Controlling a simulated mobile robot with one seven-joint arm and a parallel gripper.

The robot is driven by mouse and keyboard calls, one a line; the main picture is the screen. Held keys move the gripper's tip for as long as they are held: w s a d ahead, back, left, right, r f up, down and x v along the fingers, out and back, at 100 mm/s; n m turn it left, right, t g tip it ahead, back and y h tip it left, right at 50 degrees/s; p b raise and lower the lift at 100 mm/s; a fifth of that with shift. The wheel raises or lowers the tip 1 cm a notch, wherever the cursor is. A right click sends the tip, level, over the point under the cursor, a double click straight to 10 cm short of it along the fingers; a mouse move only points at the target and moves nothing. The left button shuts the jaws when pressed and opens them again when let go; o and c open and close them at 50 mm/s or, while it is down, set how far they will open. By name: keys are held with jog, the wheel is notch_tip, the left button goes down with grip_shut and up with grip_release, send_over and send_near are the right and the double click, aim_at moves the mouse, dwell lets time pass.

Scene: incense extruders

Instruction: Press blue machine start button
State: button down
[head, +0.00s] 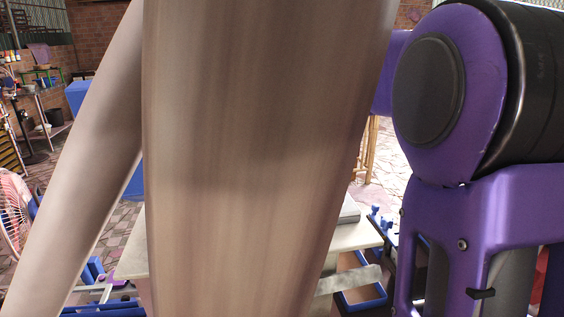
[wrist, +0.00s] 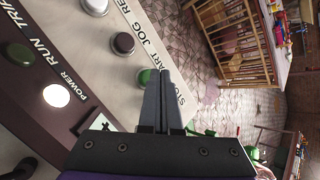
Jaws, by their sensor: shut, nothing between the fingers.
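In the wrist view a pale control panel (wrist: 188,62) carries a row of buttons. A green button (wrist: 145,76) is partly hidden behind the fingers, beside the partly covered lettering that ends in "ART". A black button (wrist: 123,43) by "JOG" and a white button (wrist: 95,5) stand further up and left. My gripper (wrist: 165,72) is shut and empty, its tips overlapping the green button's right side in the picture. I cannot tell whether they touch it. The gripper is not visible in the head view, and the blue machine cannot be made out clearly there.
A dark strip with a lit white lamp (wrist: 56,95) and an unlit green lamp (wrist: 19,54) borders the panel. In the head view a large tan shape (head: 260,150) blocks the middle. A pink fan (head: 14,205) stands left, a pale tabletop (head: 132,255) lower down.

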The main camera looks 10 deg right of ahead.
aim_at(285, 163)
jog(key=shift+f, duration=0.5)
dwell(0.4)
jog(key=shift+r, duration=0.15)
jog(key=shift+r+p, duration=0.8)
jog(key=shift+p, duration=0.05)
notch_tip(285, 163, up, 5)
jog(key=p, duration=0.5)
jog(key=shift+r, duration=0.1)
